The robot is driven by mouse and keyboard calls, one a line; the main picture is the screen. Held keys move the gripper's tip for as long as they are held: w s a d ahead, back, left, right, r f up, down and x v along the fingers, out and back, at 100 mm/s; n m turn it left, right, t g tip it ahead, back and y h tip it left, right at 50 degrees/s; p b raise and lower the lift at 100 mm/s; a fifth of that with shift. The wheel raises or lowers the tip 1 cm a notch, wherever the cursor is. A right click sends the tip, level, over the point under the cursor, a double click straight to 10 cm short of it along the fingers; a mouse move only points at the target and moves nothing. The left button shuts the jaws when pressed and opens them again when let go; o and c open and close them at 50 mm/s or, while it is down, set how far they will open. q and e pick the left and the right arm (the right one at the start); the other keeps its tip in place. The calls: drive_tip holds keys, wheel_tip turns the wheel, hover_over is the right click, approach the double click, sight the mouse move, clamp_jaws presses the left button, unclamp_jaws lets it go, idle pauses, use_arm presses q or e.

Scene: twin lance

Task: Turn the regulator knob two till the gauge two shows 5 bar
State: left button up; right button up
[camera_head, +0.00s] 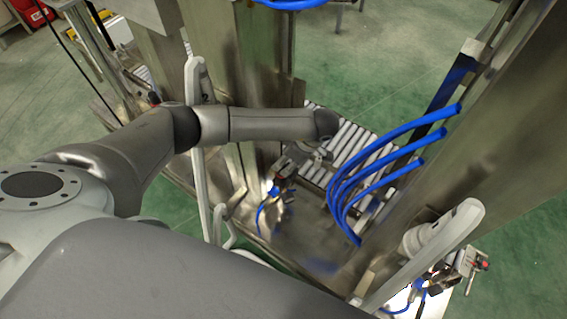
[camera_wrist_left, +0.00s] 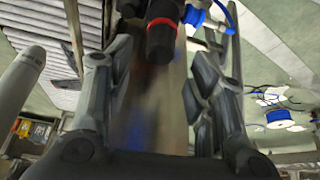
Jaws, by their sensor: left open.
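A black knob with a red ring (camera_wrist_left: 161,40) shows at the top of the left wrist view, on a fitting with a blue hose. My left gripper (camera_wrist_left: 162,62) is open, its two fingers on either side of the knob in the picture. I cannot tell whether either finger touches it. In the head view my left gripper (camera_head: 312,152) is small and partly hidden at the end of the arm, beside a dark regulator fitting (camera_head: 281,172) on the machine. No gauge reading can be made out. I cannot tell which knob is number two. My right gripper is not in view.
A roller conveyor (camera_head: 352,148) lies beyond the gripper. Blue hoses (camera_head: 385,165) curve beside a tall metal column (camera_head: 480,130) on the right. Another fitting with a red knob (camera_head: 484,266) is at the lower right. White guard rails (camera_head: 198,130) stand near my arm.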

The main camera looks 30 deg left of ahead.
sight(282, 169)
use_arm(q)
drive_tip(key=shift+x, duration=2.05)
drive_tip(key=c, duration=1)
drive_tip(key=shift+c, duration=0.2)
drive_tip(key=shift+m, duration=0.4)
